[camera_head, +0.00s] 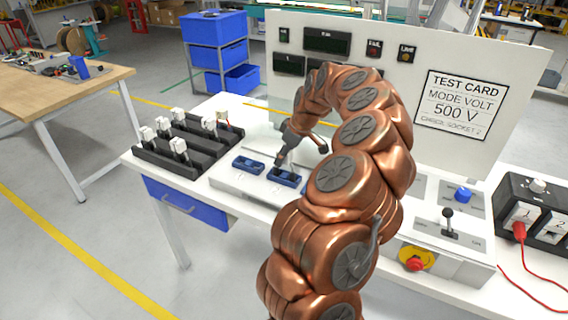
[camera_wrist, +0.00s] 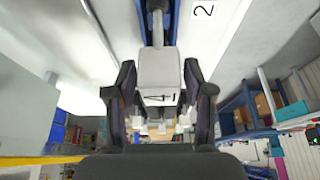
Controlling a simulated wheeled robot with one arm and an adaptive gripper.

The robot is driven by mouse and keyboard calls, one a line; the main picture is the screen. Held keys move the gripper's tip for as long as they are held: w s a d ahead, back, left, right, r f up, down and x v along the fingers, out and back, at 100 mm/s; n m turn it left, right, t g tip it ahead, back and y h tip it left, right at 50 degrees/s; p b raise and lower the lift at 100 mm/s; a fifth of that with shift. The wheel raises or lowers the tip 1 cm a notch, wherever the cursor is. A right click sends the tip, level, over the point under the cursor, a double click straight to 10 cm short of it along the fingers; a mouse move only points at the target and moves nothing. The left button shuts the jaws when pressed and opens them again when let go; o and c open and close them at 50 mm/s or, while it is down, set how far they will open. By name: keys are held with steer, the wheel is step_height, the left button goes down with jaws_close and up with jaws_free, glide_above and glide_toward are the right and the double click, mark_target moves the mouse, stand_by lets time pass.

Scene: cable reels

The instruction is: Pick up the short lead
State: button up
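My gripper (camera_wrist: 159,78) is open, with one dark finger on each side of a white block (camera_wrist: 158,70) marked with what looks like a 4. Narrow gaps show between the fingers and the block. The block adjoins a blue holder (camera_wrist: 147,8) at the top of the wrist view. In the head view my gripper (camera_head: 287,148) is above the right one of two blue holders (camera_head: 286,178) on the bench, partly hidden by my arm. White plug-like blocks (camera_head: 178,145) stand in black racks at the left. I cannot tell which piece is the short lead.
The black racks (camera_head: 170,160) stand on the left end of the white bench. A white panel with a test card (camera_head: 459,105) rises behind my arm. A lever (camera_head: 447,222), a red button (camera_head: 414,264) and a black box with a red plug (camera_head: 519,230) are at the right.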

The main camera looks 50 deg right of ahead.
jaws_close()
steer(key=shift+r, duration=0.15)
steer(key=shift+r+b, duration=0.95)
steer(key=shift+r, duration=0.7)
steer(key=s+a+r+b, duration=0.2)
steer(key=s+a+b, duration=0.3)
steer(key=s+a, duration=0.65)
steer(key=shift+w+a+r+p, duration=0.2)
steer(key=shift+w+r, duration=0.1)
steer(key=shift+r, duration=0.45)
steer(key=shift+w+a+r+p, duration=0.15)
steer(key=shift+w+a+r, duration=0.15)
steer(key=shift+r, duration=0.45)
steer(key=shift+w+a+r+p, duration=0.2)
steer(key=shift+w+r, duration=0.15)
steer(key=shift+r, duration=0.4)
